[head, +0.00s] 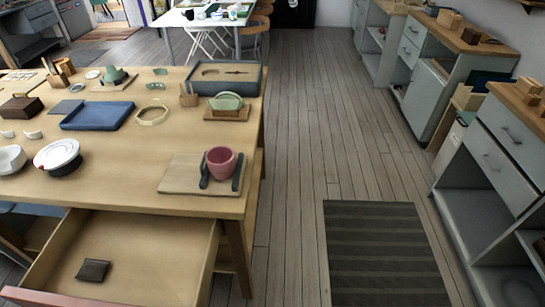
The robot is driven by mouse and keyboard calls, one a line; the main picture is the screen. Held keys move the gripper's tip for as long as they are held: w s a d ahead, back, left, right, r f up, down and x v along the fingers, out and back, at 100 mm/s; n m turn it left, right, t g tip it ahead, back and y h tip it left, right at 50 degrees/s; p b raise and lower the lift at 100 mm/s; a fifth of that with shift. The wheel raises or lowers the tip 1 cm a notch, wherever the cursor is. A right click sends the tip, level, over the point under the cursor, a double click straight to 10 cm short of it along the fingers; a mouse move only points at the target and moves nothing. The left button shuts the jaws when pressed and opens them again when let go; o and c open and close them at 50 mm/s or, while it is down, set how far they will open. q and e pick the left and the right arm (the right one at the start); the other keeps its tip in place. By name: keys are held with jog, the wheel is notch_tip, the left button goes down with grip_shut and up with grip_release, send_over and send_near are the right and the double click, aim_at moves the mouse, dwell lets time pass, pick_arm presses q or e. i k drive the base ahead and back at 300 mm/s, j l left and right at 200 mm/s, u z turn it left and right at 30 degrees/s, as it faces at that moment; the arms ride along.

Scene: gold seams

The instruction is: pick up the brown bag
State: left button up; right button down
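A small, flat, dark brown item (93,270) that looks like the brown bag lies in the open drawer (150,262) under the wooden table. It rests on the drawer floor towards the left, with bare wood around it. Neither of my grippers shows in the head view.
The wooden table (115,187) holds a pink cup (221,160) in a dark stand on a board, a white lidded bowl (58,156) and a blue tray (98,114). Grey cabinets (500,135) line the right. The plank floor between is clear, with a dark striped mat (382,255).

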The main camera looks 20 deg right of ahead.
aim_at(91, 269)
jog(key=z, duration=0.15)
jog(key=u, duration=1.25)
